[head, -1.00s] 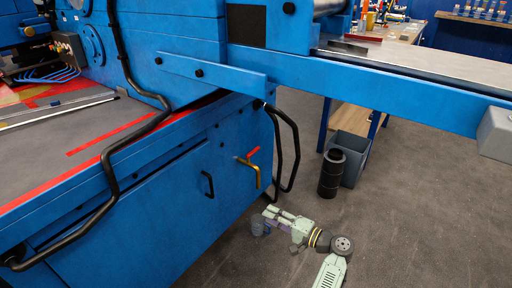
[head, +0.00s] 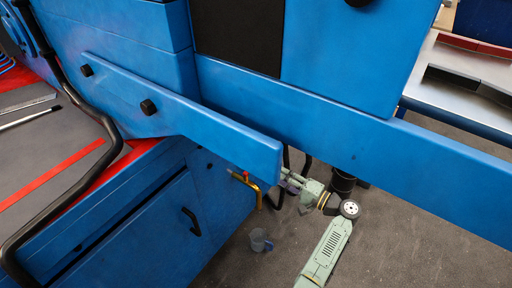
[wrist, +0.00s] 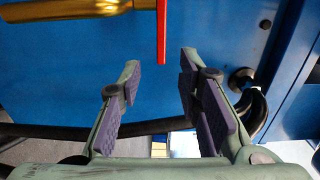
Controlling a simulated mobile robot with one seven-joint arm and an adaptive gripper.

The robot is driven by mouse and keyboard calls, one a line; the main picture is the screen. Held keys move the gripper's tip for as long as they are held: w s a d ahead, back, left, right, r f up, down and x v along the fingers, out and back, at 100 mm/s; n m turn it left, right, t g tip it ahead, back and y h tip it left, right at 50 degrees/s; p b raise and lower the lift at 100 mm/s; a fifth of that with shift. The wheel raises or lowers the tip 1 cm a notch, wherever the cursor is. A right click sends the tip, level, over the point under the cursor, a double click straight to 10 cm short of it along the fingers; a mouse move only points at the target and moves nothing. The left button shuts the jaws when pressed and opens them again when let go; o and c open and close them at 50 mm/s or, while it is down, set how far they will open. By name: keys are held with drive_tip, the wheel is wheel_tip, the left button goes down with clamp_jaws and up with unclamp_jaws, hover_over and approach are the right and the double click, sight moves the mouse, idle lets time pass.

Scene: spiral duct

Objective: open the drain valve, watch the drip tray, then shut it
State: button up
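The drain valve is a brass pipe (head: 256,190) with a red lever (head: 239,175) on the blue cabinet's side. In the wrist view the brass pipe (wrist: 75,10) is at top left. The red lever (wrist: 161,32) hangs at top centre, its lower end near the gap between my fingertips. My gripper (wrist: 160,72) is open, with purple pads, and nothing is clamped. In the head view my gripper (head: 289,182) is just right of the valve, partly hidden by a blue beam. A small grey cup-like vessel (head: 261,241) stands on the floor below the valve. I see no flat tray.
A long blue beam (head: 190,105) crosses above my gripper. Black bent tubes (head: 282,190) stand beside the valve, and a dark hose or bar (wrist: 45,130) shows in the wrist view. A dark cylinder (head: 342,184) is behind my arm. The floor (head: 400,240) at right is clear.

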sight(258, 164)
drive_tip(key=x, duration=0.5)
drive_tip(key=p+x, duration=0.1)
drive_tip(key=x, duration=0.5)
drive_tip(key=shift+w+d+r+p, duration=0.1)
drive_tip(key=shift+w+p, duration=0.2)
clamp_jaws()
idle(0.4)
